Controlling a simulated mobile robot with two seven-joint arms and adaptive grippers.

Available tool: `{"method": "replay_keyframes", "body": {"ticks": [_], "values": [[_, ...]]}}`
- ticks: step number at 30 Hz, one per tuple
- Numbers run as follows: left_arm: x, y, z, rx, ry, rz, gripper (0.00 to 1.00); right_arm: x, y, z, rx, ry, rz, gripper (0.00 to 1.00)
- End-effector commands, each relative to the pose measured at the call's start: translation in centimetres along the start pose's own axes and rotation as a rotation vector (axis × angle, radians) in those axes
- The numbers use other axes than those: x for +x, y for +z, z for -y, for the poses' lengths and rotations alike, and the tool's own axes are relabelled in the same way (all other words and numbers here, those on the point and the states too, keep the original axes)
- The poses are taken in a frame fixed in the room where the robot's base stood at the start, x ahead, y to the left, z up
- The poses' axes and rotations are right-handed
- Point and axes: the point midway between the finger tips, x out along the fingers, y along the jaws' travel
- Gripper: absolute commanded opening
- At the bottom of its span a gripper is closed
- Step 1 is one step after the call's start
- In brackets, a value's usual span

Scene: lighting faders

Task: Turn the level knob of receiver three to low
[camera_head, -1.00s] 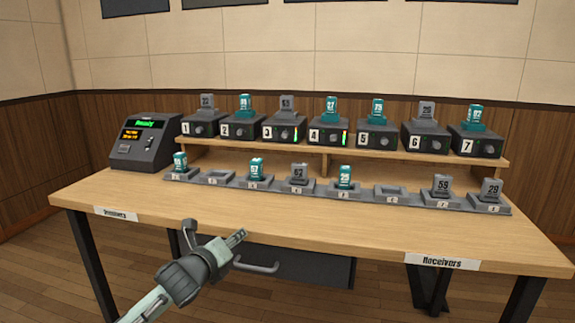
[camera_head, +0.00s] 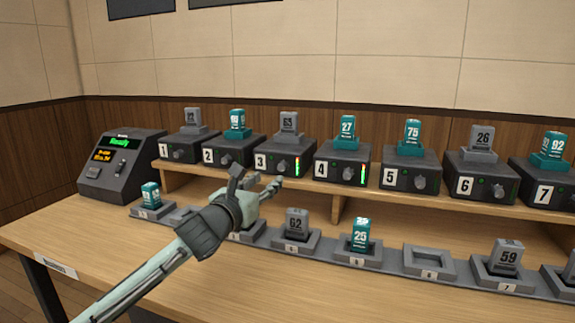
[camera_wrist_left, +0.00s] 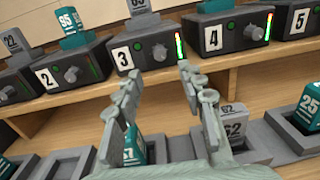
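Receiver three (camera_head: 285,150) is a dark box on the raised shelf, with a "3" label, a grey pack marked 65 on top and a lit level bar at its right. Its round grey level knob (camera_wrist_left: 160,52) shows in the left wrist view, between and beyond my fingertips. The knob's pointer setting is too small to read. My left gripper (camera_head: 257,178) is open and empty, in front of and just below receiver three. In the left wrist view, the two fingers (camera_wrist_left: 158,72) are spread apart and do not touch the knob. My right gripper is not in view.
Receiver two (camera_head: 230,150) and receiver four (camera_head: 340,158) stand close on either side. Below the shelf, a row of grey charging cradles (camera_head: 428,262) holds several packs, including pack 62 (camera_head: 296,222) and pack 25 (camera_head: 361,236). A console (camera_head: 120,165) reading "Ready" stands at the left.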

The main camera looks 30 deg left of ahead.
Motion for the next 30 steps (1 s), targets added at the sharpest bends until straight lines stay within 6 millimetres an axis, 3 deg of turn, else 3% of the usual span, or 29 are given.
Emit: {"method": "replay_keyframes", "body": {"ticks": [9,16,27,30], "values": [[4.0,0.1,0.0,-0.006,0.002,0.001,0.39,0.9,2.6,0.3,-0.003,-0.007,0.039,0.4],[7.0,0.1,0.0,-0.005,0.001,0.0,0.39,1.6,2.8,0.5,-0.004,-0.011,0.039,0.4],[7.8,-0.1,0.0,-0.002,-0.001,-0.001,0.39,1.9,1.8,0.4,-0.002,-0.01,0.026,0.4],[7.8,-0.1,0.0,-0.002,0.0,-0.001,0.29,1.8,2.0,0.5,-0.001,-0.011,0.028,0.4]]}}
